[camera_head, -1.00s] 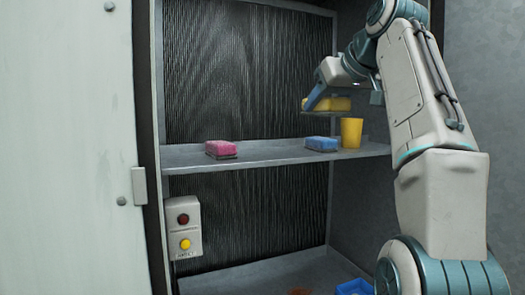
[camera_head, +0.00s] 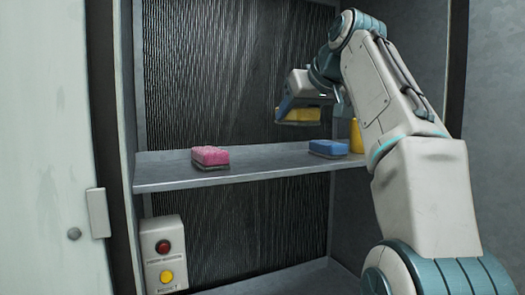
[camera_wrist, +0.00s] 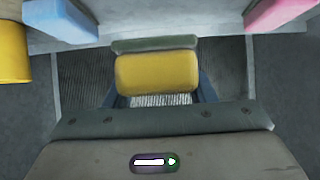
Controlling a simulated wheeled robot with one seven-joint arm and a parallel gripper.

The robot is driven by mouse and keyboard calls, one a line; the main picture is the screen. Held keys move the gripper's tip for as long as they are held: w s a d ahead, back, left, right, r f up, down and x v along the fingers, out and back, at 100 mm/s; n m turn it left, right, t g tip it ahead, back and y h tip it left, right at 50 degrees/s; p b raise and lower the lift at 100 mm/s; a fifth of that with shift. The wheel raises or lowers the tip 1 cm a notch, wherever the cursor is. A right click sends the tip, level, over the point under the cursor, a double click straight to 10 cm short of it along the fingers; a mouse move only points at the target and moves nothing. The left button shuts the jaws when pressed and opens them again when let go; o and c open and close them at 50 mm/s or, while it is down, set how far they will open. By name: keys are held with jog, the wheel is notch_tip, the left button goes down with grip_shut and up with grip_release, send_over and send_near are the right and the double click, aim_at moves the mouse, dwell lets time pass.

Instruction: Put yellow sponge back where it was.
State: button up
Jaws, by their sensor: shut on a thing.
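The yellow sponge (camera_head: 303,115) is held in my gripper (camera_head: 292,110) above the shelf (camera_head: 165,172) in the head view. It also fills the middle of the wrist view (camera_wrist: 157,73), between my two fingers, with its grey-green side at the far edge. In the head view the sponge hangs above the gap between the pink sponge (camera_head: 210,156) and the blue sponge (camera_head: 328,147), nearer the blue one. It is clear of the shelf surface.
A yellow cup (camera_head: 356,136) stands right of the blue sponge, partly hidden by my arm. The shelf is bare between the pink and blue sponges. A switch box with red and yellow buttons (camera_head: 163,254) is below at left. A cabinet door stands at left.

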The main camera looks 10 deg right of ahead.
send_over(262, 163)
jog(key=f, duration=0.5)
jog(key=shift+w+a, duration=0.1)
jog(key=shift+a, duration=0.1)
jog(key=shift+d+f, duration=0.25)
jog(key=shift+f, duration=1.65)
jog(key=shift+f, duration=0.1)
jog(key=o, duration=1)
jog(key=shift+r, duration=0.2)
jog(key=b+v, duration=0.1)
jog(key=v, duration=1.1)
jog(key=shift+b, duration=0.3)
